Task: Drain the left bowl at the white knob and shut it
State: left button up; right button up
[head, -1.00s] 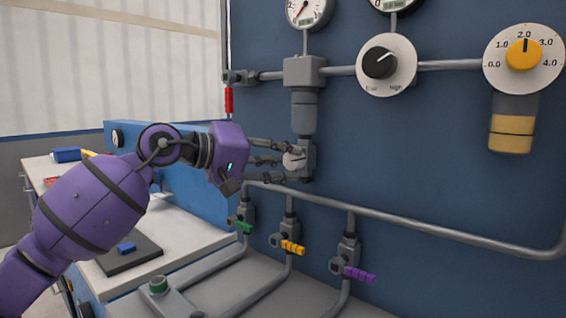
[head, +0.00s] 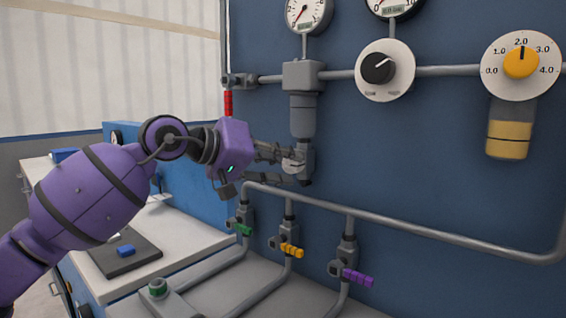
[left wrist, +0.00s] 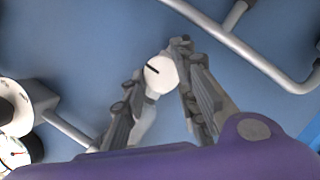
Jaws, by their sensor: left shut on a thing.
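The left bowl (head: 303,115) is a grey cylinder under a square grey housing on the blue panel. The white knob (head: 291,164) sits on the drain fitting at its lower end. My left gripper (head: 289,166) reaches in from the left with its fingers around the knob, shut on it. In the left wrist view the white knob (left wrist: 160,73) lies between the fingertips, with a dark line across its face. The fingers partly hide the knob in the head view. My right gripper is not in view.
A grey pipe (head: 400,228) runs below the bowl, with green (head: 239,227), yellow (head: 291,250) and purple (head: 357,277) handled valves. A red handle (head: 228,102) hangs upper left. A second bowl (head: 509,138) with yellowish contents is at right. A workbench (head: 190,222) stands at left.

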pick_arm(q)
jog(key=shift+s+d+r, duration=0.15)
jog(key=shift+r, duration=0.3)
jog(key=o, duration=1)
jog(key=shift+d, duration=0.1)
jog(key=shift+f, duration=0.25)
jog(key=shift+a, duration=0.2)
jog(key=shift+s+a, duration=0.2)
jog(key=shift+a, duration=0.05)
jog(key=v, duration=1.1)
jog(key=shift+r, duration=0.15)
